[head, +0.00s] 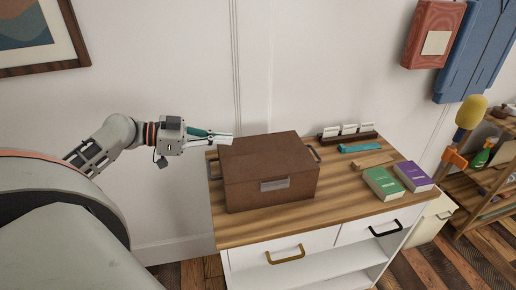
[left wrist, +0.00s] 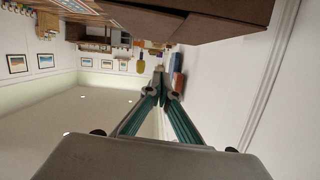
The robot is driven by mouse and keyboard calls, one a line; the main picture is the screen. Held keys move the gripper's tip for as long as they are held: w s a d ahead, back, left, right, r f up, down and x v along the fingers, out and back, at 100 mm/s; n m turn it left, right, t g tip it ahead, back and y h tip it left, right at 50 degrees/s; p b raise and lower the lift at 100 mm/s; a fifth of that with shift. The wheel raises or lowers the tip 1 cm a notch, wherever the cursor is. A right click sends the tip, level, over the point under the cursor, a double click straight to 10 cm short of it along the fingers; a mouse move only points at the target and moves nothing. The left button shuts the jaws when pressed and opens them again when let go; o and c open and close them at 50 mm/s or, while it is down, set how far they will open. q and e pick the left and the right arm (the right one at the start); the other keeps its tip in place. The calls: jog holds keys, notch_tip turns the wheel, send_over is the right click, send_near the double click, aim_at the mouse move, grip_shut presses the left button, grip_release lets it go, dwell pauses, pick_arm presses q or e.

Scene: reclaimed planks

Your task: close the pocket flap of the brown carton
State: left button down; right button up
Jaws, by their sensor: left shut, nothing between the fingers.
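The brown carton (head: 275,185) stands on the wooden top of a white cabinet, with a grey label plate on its front and a handle at its right end. Its top looks flat and shut; I cannot make out a separate pocket flap. My left gripper (head: 228,137) has teal fingers and is shut and empty, at the carton's back left corner, seemingly close to its top edge; I cannot tell whether it touches. In the left wrist view the shut fingertips (left wrist: 158,72) show below the brown carton (left wrist: 190,22). My right gripper is not in view.
On the cabinet top (head: 245,232) lie a green book (head: 382,184), a purple book (head: 413,176), a teal object (head: 359,148) and a dark rack with white cards (head: 347,133). A red-brown wall pocket (head: 432,35) hangs upper right. The wall is just behind the cabinet.

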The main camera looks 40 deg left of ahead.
pick_arm(q)
send_over(255, 156)
jog(key=shift+s+d+f, duration=0.1)
jog(key=shift+s+f, duration=0.1)
jog(key=shift+f, duration=0.8)
jog(key=f, duration=0.3)
jog(key=shift+w+f, duration=0.1)
jog(key=shift+w, duration=0.1)
jog(key=shift+f, duration=0.5)
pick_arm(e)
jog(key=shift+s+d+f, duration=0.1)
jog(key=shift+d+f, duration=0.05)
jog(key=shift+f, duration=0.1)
